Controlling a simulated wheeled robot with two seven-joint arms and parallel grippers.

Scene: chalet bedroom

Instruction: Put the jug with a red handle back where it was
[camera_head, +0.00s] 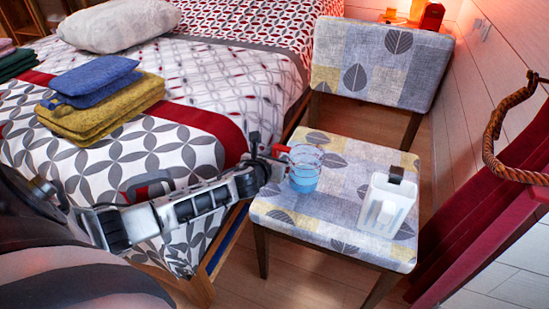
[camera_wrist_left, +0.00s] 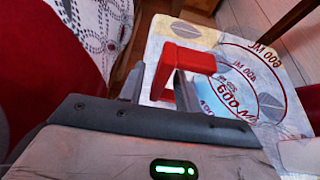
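The jug with a red handle (camera_head: 305,172) is clear with blue contents and appears to stand upright on the patterned chair seat (camera_head: 335,228). Its red handle (camera_head: 281,150) points left, toward my left gripper (camera_head: 268,163). In the left wrist view the red handle (camera_wrist_left: 196,58) rises at the fingertips, and printed volume marks show on the clear jug (camera_wrist_left: 238,90). My left gripper (camera_wrist_left: 157,88) looks open, with part of the handle between its fingers. Whether a finger touches the handle is not clear. My right gripper is not in view.
A white container with a dark handle (camera_head: 388,207) stands on the seat to the right. The chair backrest (camera_head: 380,62) is behind. The bed with folded blue and mustard towels (camera_head: 105,105) is at left. A red panel with rope (camera_head: 490,225) is at right.

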